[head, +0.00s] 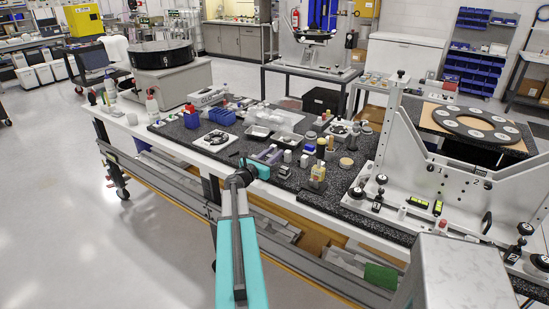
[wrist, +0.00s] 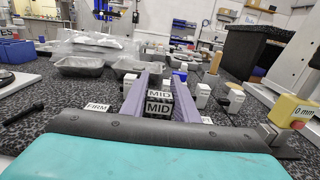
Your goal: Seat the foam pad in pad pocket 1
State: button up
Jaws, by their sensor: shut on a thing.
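My gripper (wrist: 160,92) reaches over the speckled bench with two purple-grey fingers, which also show in the head view (head: 268,154). In the wrist view the fingers are shut on a small dark block with white MID labels (wrist: 159,108), which looks like the foam pad. Whether it still touches the bench cannot be told. A white fixture frame (head: 440,172) stands at the right in the head view, well apart from my gripper. Pad pocket 1 cannot be made out in either view.
A FIRM label (wrist: 97,106) lies left of my fingers. Small white blocks (wrist: 203,95) stand close on their right. Metal trays (wrist: 82,66) and blue bins (head: 222,116) lie beyond.

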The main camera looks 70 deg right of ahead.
jog(key=shift+w+d, duration=0.15)
jog(key=shift+d, duration=0.35)
jog(key=shift+f+p, duration=0.75)
jog(key=shift+f, duration=0.9)
jog(key=shift+f, duration=0.2)
jog(key=o, duration=1)
jog(key=shift+a, duration=0.1)
jog(key=b+v, duration=0.5)
jog(key=v, duration=0.8)
jog(key=shift+w+a+r, duration=0.1)
jog(key=shift+a+r, duration=0.05)
jog(key=shift+a, duration=0.15)
